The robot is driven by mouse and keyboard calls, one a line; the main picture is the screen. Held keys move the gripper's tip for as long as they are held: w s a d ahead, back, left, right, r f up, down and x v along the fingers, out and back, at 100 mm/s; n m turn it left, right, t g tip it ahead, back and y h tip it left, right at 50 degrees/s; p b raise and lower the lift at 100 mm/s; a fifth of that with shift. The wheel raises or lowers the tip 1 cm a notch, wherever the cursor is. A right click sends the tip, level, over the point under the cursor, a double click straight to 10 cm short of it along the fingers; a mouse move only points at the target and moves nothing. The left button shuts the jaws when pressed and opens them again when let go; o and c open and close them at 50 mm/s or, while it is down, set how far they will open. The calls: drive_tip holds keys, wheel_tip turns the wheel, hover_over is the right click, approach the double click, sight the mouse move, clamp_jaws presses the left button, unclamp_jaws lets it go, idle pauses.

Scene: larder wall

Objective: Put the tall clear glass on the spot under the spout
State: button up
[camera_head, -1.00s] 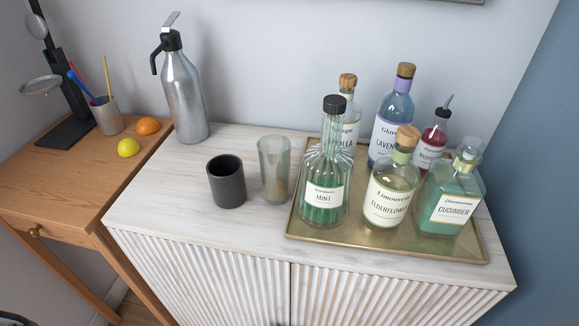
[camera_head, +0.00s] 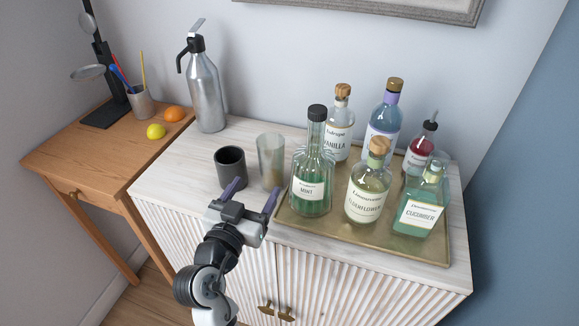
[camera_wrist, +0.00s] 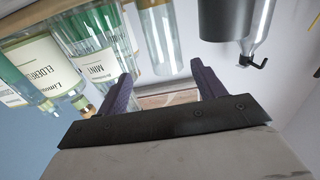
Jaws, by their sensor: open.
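The tall clear glass (camera_head: 271,160) stands upright and looks empty on the pale cabinet top, between a dark cup (camera_head: 230,168) and the tray of bottles. The glass also shows in the wrist view (camera_wrist: 160,40), beyond and roughly between my fingertips. My gripper (camera_head: 252,193) is open and empty in front of the glass, near the cabinet's front edge; its purple fingers also show in the wrist view (camera_wrist: 162,72). A silver siphon bottle (camera_head: 206,95) with a black head and spout (camera_head: 181,58) stands at the back left of the cabinet.
A brass tray (camera_head: 400,249) with several labelled bottles, including the mint bottle (camera_head: 312,185), stands close to the glass's right. A lower wooden table (camera_head: 90,160) at left holds a pen cup (camera_head: 140,102), an orange (camera_head: 174,113) and a lemon (camera_head: 156,131). The cabinet top left of the dark cup is clear.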

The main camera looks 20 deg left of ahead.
sight(275, 146)
drive_tip(key=b, duration=0.1)
drive_tip(key=w+b, duration=0.1)
drive_tip(key=b, duration=0.1)
drive_tip(key=shift+w+a+f, duration=0.1)
drive_tip(key=shift+a+f, duration=0.15)
drive_tip(key=shift+f, duration=0.15)
drive_tip(key=w+b, duration=0.1)
drive_tip(key=b, duration=0.5)
drive_tip(key=shift+w+d, duration=0.1)
drive_tip(key=shift+w+r+b, duration=0.1)
drive_tip(key=shift+w+b, duration=0.05)
drive_tip(key=shift+b, duration=0.9)
drive_tip(key=w, duration=0.3)
drive_tip(key=w+p, duration=0.1)
drive_tip(key=shift+w+d+r, duration=0.15)
drive_tip(key=shift+w+r, duration=0.15)
drive_tip(key=shift+r, duration=0.1)
drive_tip(key=shift+w, duration=0.6)
drive_tip(key=w+p, duration=0.1)
drive_tip(key=w, duration=0.1)
drive_tip(key=w+r+p, duration=0.1)
drive_tip(key=w, duration=0.1)
drive_tip(key=shift+w+f, duration=0.15)
drive_tip(key=shift+w, duration=0.45)
drive_tip(key=c, duration=0.9)
drive_tip(key=shift+c, duration=1.1)
